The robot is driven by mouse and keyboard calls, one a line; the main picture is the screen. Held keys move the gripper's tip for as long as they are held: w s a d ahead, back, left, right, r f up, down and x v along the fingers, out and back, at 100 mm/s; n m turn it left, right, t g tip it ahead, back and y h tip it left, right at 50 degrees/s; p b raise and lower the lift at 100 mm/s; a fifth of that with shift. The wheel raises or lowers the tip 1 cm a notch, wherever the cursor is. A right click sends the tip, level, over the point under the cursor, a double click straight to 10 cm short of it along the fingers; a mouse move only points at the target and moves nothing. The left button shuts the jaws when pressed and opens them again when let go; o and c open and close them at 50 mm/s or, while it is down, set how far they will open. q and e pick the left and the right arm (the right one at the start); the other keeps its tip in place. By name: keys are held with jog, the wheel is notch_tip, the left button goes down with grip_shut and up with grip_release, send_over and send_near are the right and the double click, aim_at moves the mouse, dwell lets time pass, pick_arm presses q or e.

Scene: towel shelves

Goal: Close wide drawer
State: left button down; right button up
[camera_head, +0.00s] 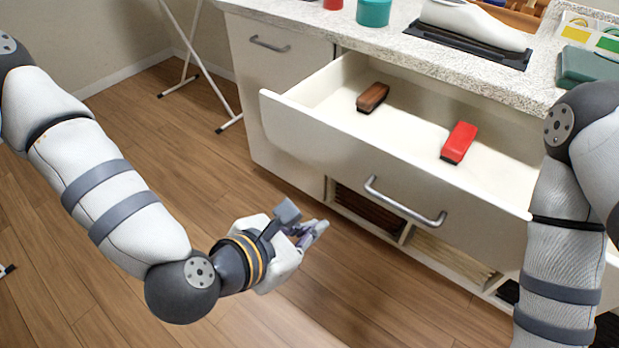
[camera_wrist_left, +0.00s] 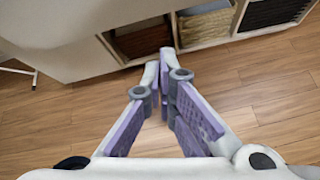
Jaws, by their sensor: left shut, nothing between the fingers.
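The wide drawer (camera_head: 335,148) is white and stands pulled well out from under the speckled counter in the head view. Its grey bar handle (camera_head: 404,202) is on the front face. Inside lie a brown brush-like block (camera_head: 373,96) and a red one (camera_head: 460,142). My left gripper (camera_head: 318,228) is in front of the drawer, left of and a little below the handle, apart from it. In the left wrist view its fingers (camera_wrist_left: 167,68) meet at the tips, shut and empty. My right arm shows at the right, but its gripper is out of view.
Open shelf cubbies with baskets (camera_head: 372,208) are below the drawer. A narrow closed cabinet front (camera_head: 275,70) is to its left. The wooden floor (camera_head: 110,255) at the left is mostly clear.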

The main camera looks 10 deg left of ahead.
pick_arm(q)
notch_tip(320, 180, up, 3)
jog(key=w+a+n+t, duration=0.1)
jog(key=w+n, duration=0.1)
jog(key=n, duration=0.1)
jog(key=b, duration=0.3)
send_near(357, 175)
notch_tip(357, 175, down, 3)
jog(key=w, duration=0.1)
jog(key=shift+w+d, duration=1.35)
jog(key=shift+w, duration=0.2)
pick_arm(e)
jog(key=shift+g, duration=0.8)
jog(key=s+f, duration=0.1)
jog(key=s, duration=0.1)
jog(key=s+f, duration=0.1)
jog(key=f, duration=0.1)
jog(key=shift+s+a+f, duration=0.3)
jog(key=shift+s+a, duration=0.1)
pick_arm(q)
jog(key=shift+w, duration=0.1)
